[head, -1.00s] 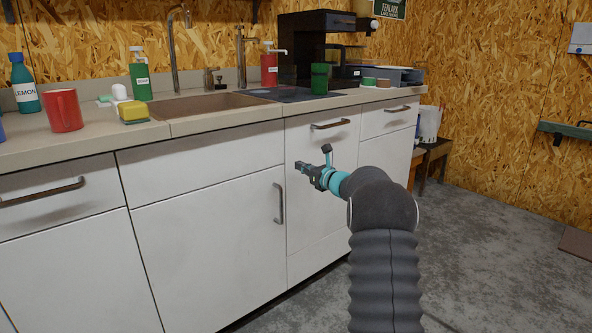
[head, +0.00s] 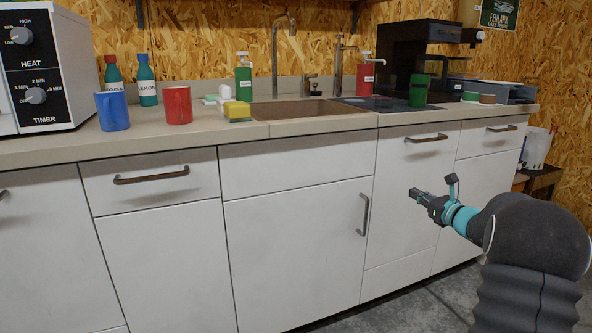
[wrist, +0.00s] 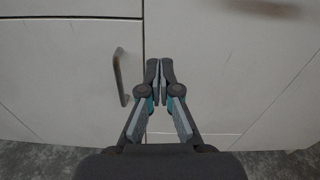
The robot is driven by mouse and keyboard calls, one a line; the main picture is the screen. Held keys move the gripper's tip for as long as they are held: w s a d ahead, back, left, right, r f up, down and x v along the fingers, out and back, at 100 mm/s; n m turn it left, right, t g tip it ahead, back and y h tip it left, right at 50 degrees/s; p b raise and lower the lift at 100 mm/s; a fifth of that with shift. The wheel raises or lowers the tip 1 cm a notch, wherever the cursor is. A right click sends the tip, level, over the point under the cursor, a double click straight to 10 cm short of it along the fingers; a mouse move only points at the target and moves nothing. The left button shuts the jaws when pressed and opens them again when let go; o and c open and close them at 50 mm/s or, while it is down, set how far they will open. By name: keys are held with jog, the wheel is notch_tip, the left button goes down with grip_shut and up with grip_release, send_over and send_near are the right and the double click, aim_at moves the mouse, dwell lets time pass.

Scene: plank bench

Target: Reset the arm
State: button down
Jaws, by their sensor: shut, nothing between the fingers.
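My gripper (head: 416,195) is in front of the white cabinet fronts, below the counter edge, at the right of the head view. In the wrist view its two fingers (wrist: 159,70) are together and nothing is between them. A vertical door handle (wrist: 120,76) stands just left of the fingers in the wrist view. That cabinet handle (head: 364,214) also shows left of the gripper in the head view. I cannot tell how far the fingertips are from the cabinet face.
The counter (head: 330,127) holds a blue mug (head: 113,111), a red mug (head: 178,105), a yellow sponge (head: 237,111), a sink (head: 305,108), a green cup (head: 418,90) and a black coffee machine (head: 400,55). Grey floor is open at the lower right.

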jog(key=s+a+f+n+g+y, duration=0.1)
jog(key=s+a+f+n+g, duration=0.4)
jog(key=f, duration=0.4)
jog(key=s+a+f+n+g, duration=0.3)
jog(key=s+a+n+g, duration=0.2)
jog(key=s+a+n, duration=0.65)
jog(key=s+a+r+n+h+p, duration=0.1)
jog(key=s+n, duration=0.4)
jog(key=s, duration=0.5)
jog(key=s+a+r+n+h+p, duration=0.1)
jog(key=s+a+r+n+h, duration=0.2)
jog(key=s, duration=0.7)
jog(key=s+a+r+n+g+h+p, duration=0.1)
jog(key=s+a+r+n, duration=0.4)
jog(key=s, duration=0.5)
jog(key=shift+a+r+n+h, duration=0.35)
jog(key=shift+r+n+h, duration=0.3)
jog(key=shift+n+h, duration=0.25)
